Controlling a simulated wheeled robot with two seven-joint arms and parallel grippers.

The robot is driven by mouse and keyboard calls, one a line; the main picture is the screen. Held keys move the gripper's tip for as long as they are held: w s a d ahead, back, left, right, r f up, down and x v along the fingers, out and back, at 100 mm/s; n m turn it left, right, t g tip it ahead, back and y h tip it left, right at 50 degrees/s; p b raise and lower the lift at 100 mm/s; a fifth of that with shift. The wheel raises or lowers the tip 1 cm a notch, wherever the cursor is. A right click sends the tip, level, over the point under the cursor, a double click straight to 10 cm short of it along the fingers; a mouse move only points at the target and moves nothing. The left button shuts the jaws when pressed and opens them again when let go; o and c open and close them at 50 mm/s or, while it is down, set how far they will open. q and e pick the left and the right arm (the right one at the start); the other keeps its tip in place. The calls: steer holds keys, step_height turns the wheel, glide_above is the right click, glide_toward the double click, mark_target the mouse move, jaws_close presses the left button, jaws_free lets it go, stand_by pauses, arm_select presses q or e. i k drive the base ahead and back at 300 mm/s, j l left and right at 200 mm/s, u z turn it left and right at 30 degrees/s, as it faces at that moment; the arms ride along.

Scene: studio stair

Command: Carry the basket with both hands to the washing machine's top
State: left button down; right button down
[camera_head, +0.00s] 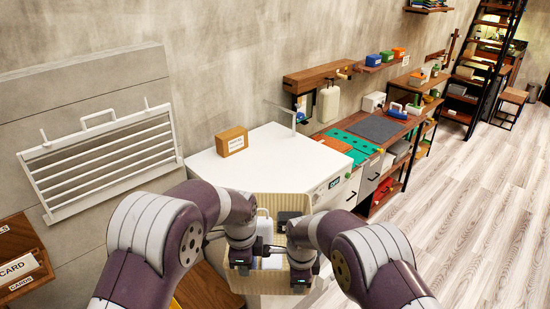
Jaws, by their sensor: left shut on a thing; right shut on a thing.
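The cream basket (282,201) is in front of me at the bottom middle, between my two arms. A white bottle-like thing (264,226) and a dark thing (288,217) are in it. My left gripper (242,266) is shut on the basket's left side, and my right gripper (301,284) is shut on its right side. The fingertips and the grasped parts are mostly hidden. The washing machine (285,158), a white unit with a pale top and a small dark display, stands just beyond the basket. I cannot tell the basket's height relative to that top.
A brown labelled box (232,141) stands on the white top, towards the back left. A thin white tap-like post (293,118) rises at its back edge. The top's middle and front are clear. A workbench (372,130) with a green mat adjoins at right. A white rack (100,158) hangs on the left wall.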

mark_target(272, 166)
steer(key=i, duration=1.7)
